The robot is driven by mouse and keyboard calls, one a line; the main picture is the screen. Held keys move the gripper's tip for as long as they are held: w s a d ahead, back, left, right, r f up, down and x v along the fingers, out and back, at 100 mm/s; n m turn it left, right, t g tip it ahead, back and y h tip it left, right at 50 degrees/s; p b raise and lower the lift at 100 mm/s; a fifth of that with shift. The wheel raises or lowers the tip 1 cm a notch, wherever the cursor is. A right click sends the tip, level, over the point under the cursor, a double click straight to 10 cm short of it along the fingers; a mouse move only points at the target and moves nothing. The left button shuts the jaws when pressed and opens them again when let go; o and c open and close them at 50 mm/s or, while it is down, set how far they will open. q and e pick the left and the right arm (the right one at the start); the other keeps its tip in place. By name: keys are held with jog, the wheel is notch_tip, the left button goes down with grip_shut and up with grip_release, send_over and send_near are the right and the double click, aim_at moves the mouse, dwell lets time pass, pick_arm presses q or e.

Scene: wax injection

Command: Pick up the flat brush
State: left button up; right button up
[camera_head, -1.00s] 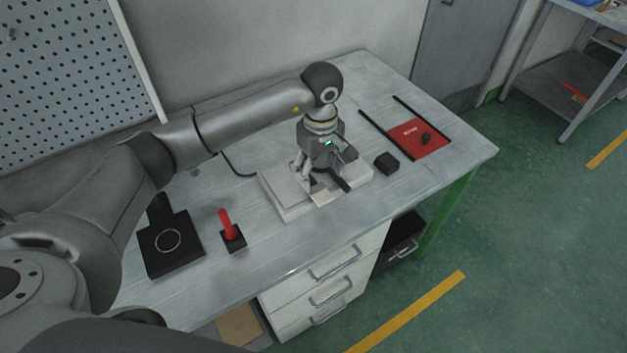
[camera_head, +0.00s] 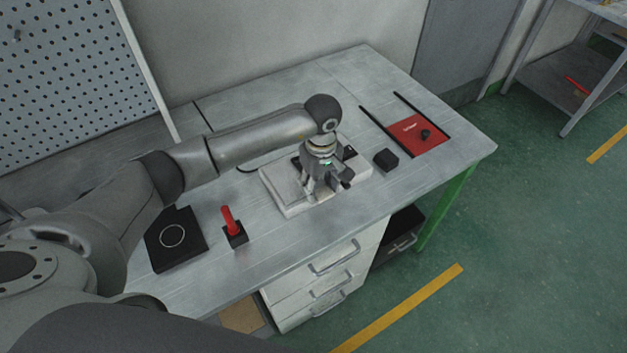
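My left gripper (camera_head: 328,189) is over the white block-like tray (camera_head: 292,206) in the middle of the table, low and close to its top. Its fingers point down, and I cannot tell how far apart they are or whether they hold anything. I cannot clearly make out a flat brush; the gripper hides part of the tray top. A small dark piece (camera_head: 349,152) shows on the tray behind the gripper. A red upright handle (camera_head: 228,218) stands in a small black block (camera_head: 236,238) to the left. My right gripper is not in view.
On the grey table (camera_head: 270,262), a black plate with a ring mark (camera_head: 172,250) lies at left. A perforated panel (camera_head: 70,75) stands at the back left.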

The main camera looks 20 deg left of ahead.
pick_arm(q)
jog(key=c, duration=0.6)
jog(key=shift+o, duration=0.2)
jog(key=shift+r, duration=0.1)
